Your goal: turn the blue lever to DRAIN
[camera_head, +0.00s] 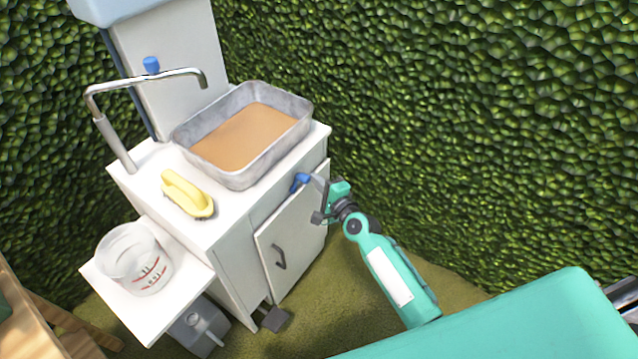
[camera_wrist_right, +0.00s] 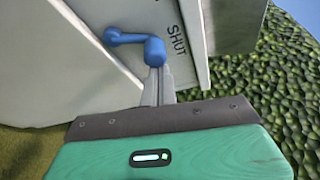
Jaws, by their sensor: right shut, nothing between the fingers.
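The blue lever (camera_head: 300,181) sits on the front of the white cabinet, just under the counter edge. The grey basin (camera_head: 285,158) above holds brown liquid. My left gripper is not in view.
A tap (camera_head: 130,80) and a yellow sponge or brush (camera_head: 187,194) are on the counter (camera_head: 150,165). A clear measuring jug (camera_head: 132,260) stands on a side shelf. The cabinet door (camera_head: 290,240) is below the lever. A green hedge closes off the back and right.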

